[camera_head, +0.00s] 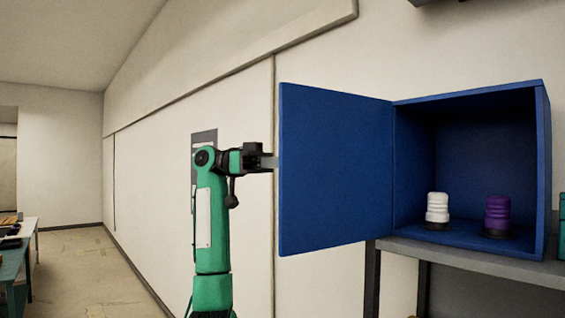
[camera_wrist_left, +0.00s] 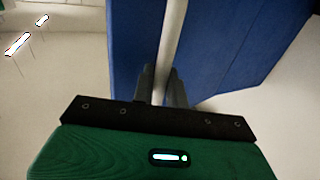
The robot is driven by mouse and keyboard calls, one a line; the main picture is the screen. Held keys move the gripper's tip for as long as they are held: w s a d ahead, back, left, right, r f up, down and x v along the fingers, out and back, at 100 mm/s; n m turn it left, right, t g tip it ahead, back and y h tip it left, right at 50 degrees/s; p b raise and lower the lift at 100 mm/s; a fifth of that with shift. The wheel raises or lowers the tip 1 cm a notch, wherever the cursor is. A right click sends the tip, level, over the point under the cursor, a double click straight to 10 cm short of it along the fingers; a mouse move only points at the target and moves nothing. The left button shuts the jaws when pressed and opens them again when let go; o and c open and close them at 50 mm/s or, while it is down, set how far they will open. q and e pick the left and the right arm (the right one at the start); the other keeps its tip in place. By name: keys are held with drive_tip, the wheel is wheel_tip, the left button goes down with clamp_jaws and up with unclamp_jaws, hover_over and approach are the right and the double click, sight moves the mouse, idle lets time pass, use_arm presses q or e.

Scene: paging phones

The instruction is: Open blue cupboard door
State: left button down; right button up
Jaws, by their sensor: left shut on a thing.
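The blue cupboard (camera_head: 466,94) stands at the right in the head view. Its blue door (camera_head: 335,170) is swung wide open to the left, and the inside shows. My left gripper (camera_head: 270,162) is at the door's free left edge, and its fingertips are partly hidden behind the door. In the left wrist view the left gripper (camera_wrist_left: 160,88) is shut on a pale bar, which looks like the door handle (camera_wrist_left: 170,45), with the blue door (camera_wrist_left: 225,45) right beside it. My right gripper is in neither view.
A white ribbed item (camera_head: 437,208) and a purple one (camera_head: 497,214) stand inside the cupboard. The cupboard sits on a grey shelf (camera_head: 480,262). A pale wall lies close behind the door and arm. A table (camera_head: 15,255) with items stands at far left, with open floor beside it.

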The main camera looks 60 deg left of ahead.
use_arm(q)
drive_tip(key=c, duration=1.8)
unclamp_jaws()
drive_tip(key=o, duration=0.3)
drive_tip(key=shift+w+d, duration=0.1)
drive_tip(key=shift+w, duration=0.1)
drive_tip(key=b+v, duration=0.1)
drive_tip(key=v, duration=1.3)
drive_tip(key=shift+w+f, duration=0.1)
drive_tip(key=shift+w, duration=0.1)
